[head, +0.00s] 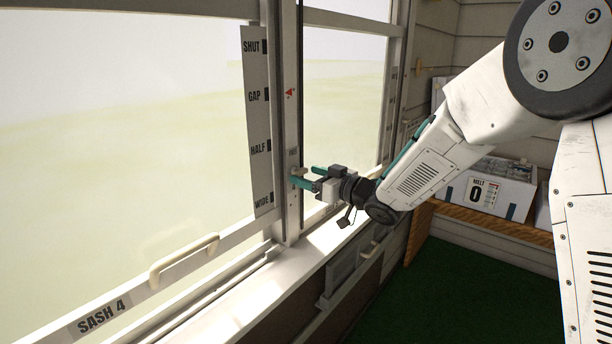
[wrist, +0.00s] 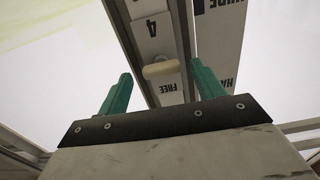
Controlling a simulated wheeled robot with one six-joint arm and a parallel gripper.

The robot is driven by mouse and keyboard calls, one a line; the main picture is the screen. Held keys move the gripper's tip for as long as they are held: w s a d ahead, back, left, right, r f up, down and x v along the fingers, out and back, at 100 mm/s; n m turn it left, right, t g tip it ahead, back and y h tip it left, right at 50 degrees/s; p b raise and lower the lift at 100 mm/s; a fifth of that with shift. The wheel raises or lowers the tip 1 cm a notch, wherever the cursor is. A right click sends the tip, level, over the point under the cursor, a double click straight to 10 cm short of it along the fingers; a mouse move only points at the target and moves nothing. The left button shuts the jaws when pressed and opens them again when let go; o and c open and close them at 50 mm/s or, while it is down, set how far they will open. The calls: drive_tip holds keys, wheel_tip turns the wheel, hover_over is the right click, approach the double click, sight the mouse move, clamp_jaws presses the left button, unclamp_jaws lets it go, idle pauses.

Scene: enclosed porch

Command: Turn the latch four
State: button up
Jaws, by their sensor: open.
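Latch four is a small cream knob or lever (wrist: 161,69) on a pale plate (wrist: 151,29) marked 4 and FREE, seen in the wrist view. It lies roughly crosswise on the plate, between the two words. In the head view the latch (head: 298,171) shows small on the window post, partly behind my fingers. My gripper (wrist: 161,74) has two teal fingers, spread apart with one on either side of the latch in the picture. No contact is visible. In the head view my gripper (head: 307,176) reaches left to the post.
The sash marked SASH 4 (head: 100,316) has a cream handle (head: 184,257). A scale strip (head: 256,120) reads SHUT, GAP, HALF, WIDE beside the post. The sill (head: 300,270) runs below. A box marked MELT 0 (head: 490,188) sits on a wooden shelf at right.

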drive_tip(key=v, duration=0.6)
drive_tip(key=shift+d, duration=0.1)
drive_tip(key=w+d+f+m+h, duration=0.2)
drive_tip(key=d+f+h, duration=0.4)
drive_tip(key=f+h, duration=0.15)
drive_tip(key=s+d+f+m+g+h, duration=0.2)
drive_tip(key=s+d+m+g+h, duration=0.15)
drive_tip(key=s+d+h, duration=0.4)
drive_tip(key=s+d+r+m+g, duration=0.1)
drive_tip(key=s+d+r+g, duration=0.1)
drive_tip(key=s, duration=0.9)
drive_tip(key=s+d+r+m+g, duration=0.2)
drive_tip(key=s+d+r, duration=0.1)
drive_tip(key=s, duration=0.9)
drive_tip(key=s+d+r+m+g, duration=0.1)
drive_tip(key=s+d+r+g, duration=0.1)
drive_tip(key=s, duration=1)
wheel_tip(320, 180, up, 2)
drive_tip(key=shift+d+r+m+y, duration=0.25)
drive_tip(key=shift+d+m+y, duration=0.15)
drive_tip(key=shift+d, duration=0.3)
